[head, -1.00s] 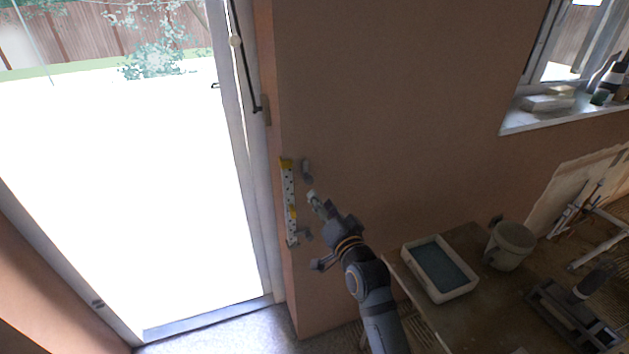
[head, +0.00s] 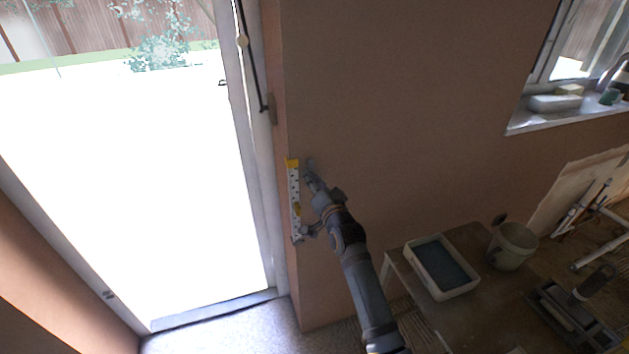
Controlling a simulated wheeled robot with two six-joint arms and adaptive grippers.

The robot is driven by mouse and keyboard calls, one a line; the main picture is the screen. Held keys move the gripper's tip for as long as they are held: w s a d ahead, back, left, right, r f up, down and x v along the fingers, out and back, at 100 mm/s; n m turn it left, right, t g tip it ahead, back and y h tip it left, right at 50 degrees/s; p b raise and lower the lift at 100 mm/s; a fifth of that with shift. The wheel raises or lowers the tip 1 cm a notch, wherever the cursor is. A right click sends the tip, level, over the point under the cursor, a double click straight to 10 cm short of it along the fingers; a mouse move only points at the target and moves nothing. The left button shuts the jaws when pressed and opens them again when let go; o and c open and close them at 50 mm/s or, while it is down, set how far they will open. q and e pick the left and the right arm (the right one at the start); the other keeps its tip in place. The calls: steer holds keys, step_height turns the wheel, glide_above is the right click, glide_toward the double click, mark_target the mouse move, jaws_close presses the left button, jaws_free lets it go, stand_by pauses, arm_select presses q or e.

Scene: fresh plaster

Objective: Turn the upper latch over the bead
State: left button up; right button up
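The bead (head: 295,205) is a pale perforated strip with yellow parts, standing upright along the wall corner beside the door opening. The upper latch (head: 310,163) is a small grey piece on the wall just right of the bead's top. My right gripper (head: 312,180) is at the upper latch, just below it and seemingly touching it. Its fingers are too small and overlapped to show whether they are open or shut. A lower grey latch (head: 304,231) sits by the bead's lower end, partly against my arm. My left gripper is not in view.
A table (head: 408,285) at the lower right bears a white tray (head: 472,288) with dark contents and a grey bucket (head: 512,247). A window sill (head: 535,120) projects at the upper right. The wall right of the bead is bare. The bright doorway is at left.

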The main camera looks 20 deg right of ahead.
jaws_close()
steer(key=shift+n, duration=0.3)
steer(key=n, duration=0.2)
steer(key=shift+r+n+p, duration=0.1)
steer(key=shift+n+p, duration=0.2)
steer(key=shift+p, duration=0.05)
steer(key=n, duration=0.3)
steer(key=shift+n, duration=0.4)
steer(key=n, duration=1)
steer(key=shift+d+n, duration=0.1)
steer(key=shift+n, duration=0.3)
